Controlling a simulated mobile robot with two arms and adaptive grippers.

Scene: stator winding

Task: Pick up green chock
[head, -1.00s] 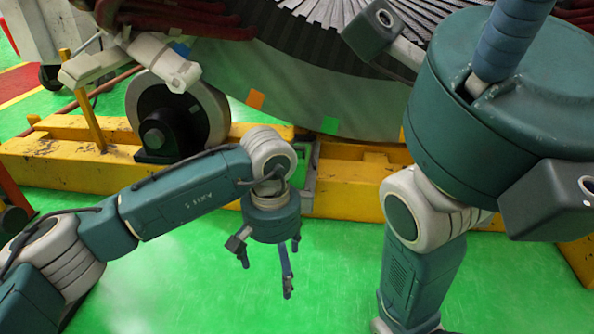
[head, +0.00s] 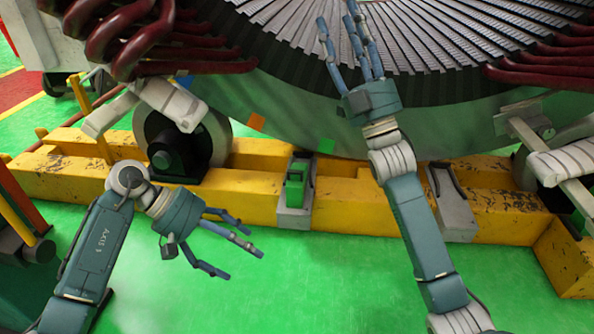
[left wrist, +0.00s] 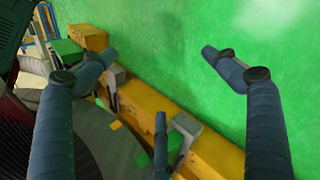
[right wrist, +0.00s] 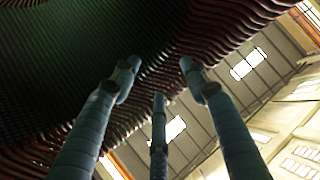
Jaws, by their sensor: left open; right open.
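The green chock (head: 296,184) sits upright on a grey bracket (head: 293,217) on the yellow beam, in the middle of the head view. My left gripper (head: 243,248) is open and empty, left of and lower in the picture than the chock, its fingers pointing right; they are apart from it. In the left wrist view a green piece (left wrist: 175,142) shows beside a grey bracket, partly behind a finger; I cannot be sure it is the chock. My right gripper (head: 341,18) is open and empty, raised in front of the stator, fingers pointing up.
The stator (head: 425,95) stands behind the yellow beam (head: 245,198). A roller wheel (head: 215,140) is left of the chock. Another grey bracket (head: 450,205) is to the right, beyond my right arm. The green floor (head: 300,285) in front is clear.

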